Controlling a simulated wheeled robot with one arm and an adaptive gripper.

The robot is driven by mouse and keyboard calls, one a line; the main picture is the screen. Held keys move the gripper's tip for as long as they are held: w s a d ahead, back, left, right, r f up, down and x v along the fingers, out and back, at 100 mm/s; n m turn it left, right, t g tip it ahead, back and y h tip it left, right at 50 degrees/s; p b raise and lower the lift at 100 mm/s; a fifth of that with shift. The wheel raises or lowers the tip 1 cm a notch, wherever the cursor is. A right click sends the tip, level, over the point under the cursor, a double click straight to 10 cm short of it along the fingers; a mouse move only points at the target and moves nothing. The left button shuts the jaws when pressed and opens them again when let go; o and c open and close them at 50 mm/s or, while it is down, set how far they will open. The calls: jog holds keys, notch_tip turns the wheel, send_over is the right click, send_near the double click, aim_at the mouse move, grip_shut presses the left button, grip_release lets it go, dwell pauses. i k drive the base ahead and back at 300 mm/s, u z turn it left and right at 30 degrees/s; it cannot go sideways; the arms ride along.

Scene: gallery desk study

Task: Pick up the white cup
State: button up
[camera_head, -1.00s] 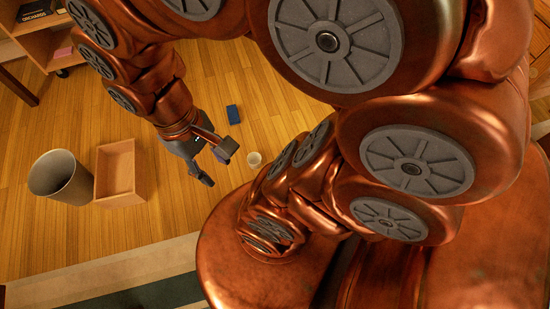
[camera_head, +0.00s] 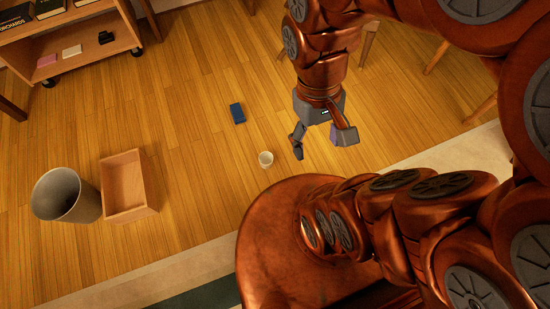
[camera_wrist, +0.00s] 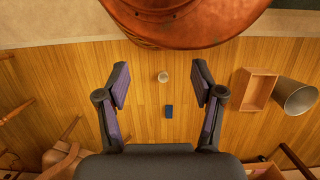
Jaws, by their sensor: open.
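The white cup (camera_head: 266,159) stands on the wooden floor close to my round copper base. It also shows in the wrist view (camera_wrist: 163,77), small and below the gap between my fingers. My gripper (camera_head: 323,147) is open and empty, to the right of the cup in the head view and above the floor. In the wrist view my gripper's two fingers (camera_wrist: 160,88) are spread wide, with purple inner pads. Nothing is between them at their height.
A blue box (camera_head: 237,113) lies on the floor near the cup. An open wooden box (camera_head: 149,186) and a grey bin (camera_head: 47,190) stand at left. A wheeled book cart (camera_head: 96,55) is at upper left. Chair legs (camera_head: 368,43) show at upper right. The floor between is clear.

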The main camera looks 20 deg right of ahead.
aim_at(266, 158)
jog(key=z, duration=1.65)
jog(key=k, duration=1)
jog(key=u, duration=1.8)
